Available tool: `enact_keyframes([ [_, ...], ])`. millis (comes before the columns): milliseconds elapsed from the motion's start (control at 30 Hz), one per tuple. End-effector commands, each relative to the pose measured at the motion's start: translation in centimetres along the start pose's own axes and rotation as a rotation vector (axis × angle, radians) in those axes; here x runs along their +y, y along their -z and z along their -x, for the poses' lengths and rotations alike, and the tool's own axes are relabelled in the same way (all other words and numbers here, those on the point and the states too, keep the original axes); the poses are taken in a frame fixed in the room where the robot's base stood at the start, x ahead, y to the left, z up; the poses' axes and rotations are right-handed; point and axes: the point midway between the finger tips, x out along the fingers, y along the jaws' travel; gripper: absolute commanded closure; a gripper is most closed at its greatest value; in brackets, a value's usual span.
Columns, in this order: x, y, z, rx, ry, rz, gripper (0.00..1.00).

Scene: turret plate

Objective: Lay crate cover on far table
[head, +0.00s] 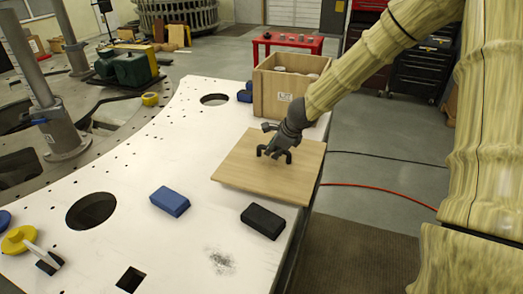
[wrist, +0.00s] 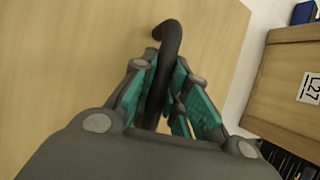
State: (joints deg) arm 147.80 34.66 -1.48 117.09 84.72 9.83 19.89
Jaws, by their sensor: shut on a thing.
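The crate cover (head: 245,176) is a flat light-wood board with a black handle (wrist: 168,42). It lies flat on or just above the white plate, at its right edge; I cannot tell if it touches. My gripper (head: 277,152) is over the board's middle, shut on the handle. In the wrist view my gripper (wrist: 168,108) has its fingers on both sides of the handle. The red table (head: 287,44) stands at the back, apart from the plate, with small items on it.
The open wooden crate (head: 281,97) stands behind the cover and holds several things. A blue block (head: 170,201) and a black block (head: 263,221) lie in front of the cover. The white plate (head: 130,165) has holes. A red cable (head: 385,193) crosses the floor at right.

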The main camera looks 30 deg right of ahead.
Motion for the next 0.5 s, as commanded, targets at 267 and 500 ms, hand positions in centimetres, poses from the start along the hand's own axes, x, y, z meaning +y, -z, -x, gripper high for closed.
enact_keyframes([
  [267, -1.1, -2.9, -2.0, -0.003, 0.0, 0.002, 1.0],
  [500, -1.6, -4.0, -2.9, -0.005, 0.0, 0.0, 1.0],
])
